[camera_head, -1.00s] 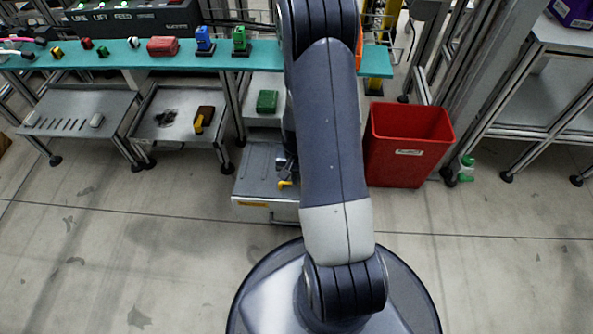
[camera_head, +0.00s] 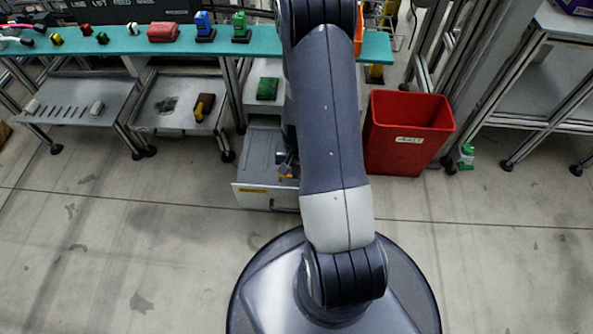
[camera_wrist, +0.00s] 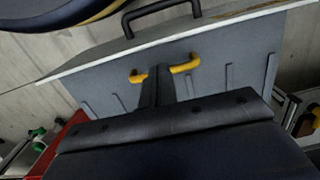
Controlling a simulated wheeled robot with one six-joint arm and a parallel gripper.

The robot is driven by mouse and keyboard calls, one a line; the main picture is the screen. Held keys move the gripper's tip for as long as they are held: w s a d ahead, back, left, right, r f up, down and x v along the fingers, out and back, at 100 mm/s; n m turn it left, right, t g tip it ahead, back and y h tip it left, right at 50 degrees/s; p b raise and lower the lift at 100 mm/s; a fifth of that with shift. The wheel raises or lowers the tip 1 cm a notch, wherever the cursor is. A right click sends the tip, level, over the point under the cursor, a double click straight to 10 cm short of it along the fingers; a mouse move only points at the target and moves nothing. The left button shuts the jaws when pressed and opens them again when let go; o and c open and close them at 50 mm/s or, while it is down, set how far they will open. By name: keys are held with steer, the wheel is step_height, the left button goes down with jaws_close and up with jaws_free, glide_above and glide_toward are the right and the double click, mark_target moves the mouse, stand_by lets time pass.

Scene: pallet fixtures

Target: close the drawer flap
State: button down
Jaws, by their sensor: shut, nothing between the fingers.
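The drawer (camera_head: 261,150) is a grey box with a pale front edge and a yellow label, low under the bench and left of my arm. A black handle (camera_wrist: 165,12) stands beyond that edge. In the head view my arm hides much of the drawer's right side.
Metal side tables (camera_head: 80,97) stand left. A teal bench (camera_head: 115,47) runs above. The floor in front is clear.

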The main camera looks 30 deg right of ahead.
step_height(320, 180, up, 12)
steer(key=s+a+p, duration=0.1)
steer(key=p, duration=0.3)
steer(key=shift+s+f, duration=0.2)
steer(key=shift+s, duration=0.15)
steer(key=f+b, duration=0.2)
steer(key=f, duration=0.2)
steer(key=w+d+f+b, duration=0.1)
steer(key=f+b, duration=0.1)
steer(key=f, duration=0.3)
steer(key=w+f+b, duration=0.1)
steer(key=f+b, duration=0.1)
steer(key=f, duration=0.2)
steer(key=shift+w+d+f+b, duration=0.1)
steer(key=shift+d+f+b, duration=0.05)
steer(key=shift+f+b, duration=0.2)
